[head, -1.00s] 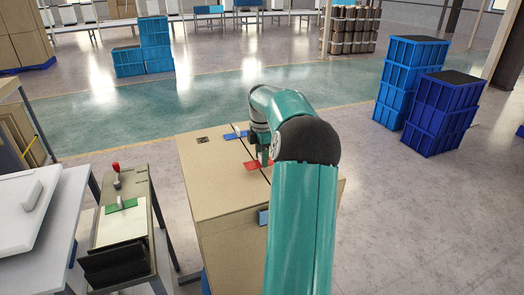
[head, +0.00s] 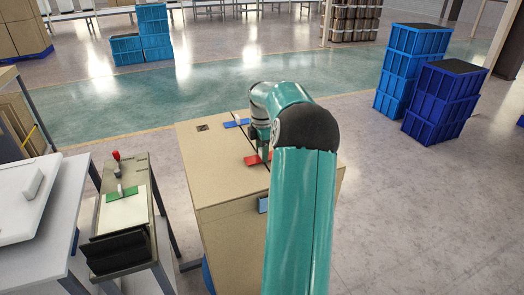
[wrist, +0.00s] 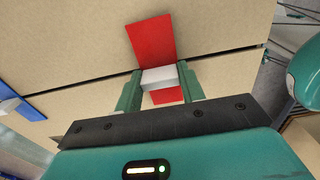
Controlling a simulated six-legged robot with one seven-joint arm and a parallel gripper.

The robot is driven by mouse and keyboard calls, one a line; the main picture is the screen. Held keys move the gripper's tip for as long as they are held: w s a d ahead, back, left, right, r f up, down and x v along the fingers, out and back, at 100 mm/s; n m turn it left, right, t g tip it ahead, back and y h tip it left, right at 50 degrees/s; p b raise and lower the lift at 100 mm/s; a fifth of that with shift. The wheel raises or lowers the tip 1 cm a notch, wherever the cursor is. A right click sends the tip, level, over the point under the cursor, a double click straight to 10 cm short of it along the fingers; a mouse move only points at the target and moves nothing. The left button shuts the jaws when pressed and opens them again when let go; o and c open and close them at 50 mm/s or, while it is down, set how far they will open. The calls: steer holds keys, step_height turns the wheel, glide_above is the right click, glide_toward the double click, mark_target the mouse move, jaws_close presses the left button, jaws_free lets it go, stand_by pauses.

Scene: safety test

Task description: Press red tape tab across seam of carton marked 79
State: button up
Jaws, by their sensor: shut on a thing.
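The carton (head: 222,185) stands in the middle of the head view, a brown box with a dark seam across its top. I cannot read a number on it. The red tape tab (head: 251,160) lies at the seam, and in the wrist view the red tab (wrist: 152,38) spans both sides of the seam line. My gripper (wrist: 159,86) is shut on the tab's pale grip block (wrist: 158,77), one green finger on each side. My arm hides part of the carton's right side. Whether the tab lies flat against the carton is unclear.
A blue tab (head: 236,123) crosses the seam farther back, and a light blue tab (head: 263,204) is on the carton's near side. A stand (head: 127,213) at left holds a green tab (head: 122,193) and a red-topped handle (head: 116,157). Blue crates (head: 440,105) are stacked at right.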

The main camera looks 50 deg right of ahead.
steer(key=shift+f, duration=0.55)
stand_by(0.4)
steer(key=o, duration=1.3)
steer(key=shift+r, duration=3.55)
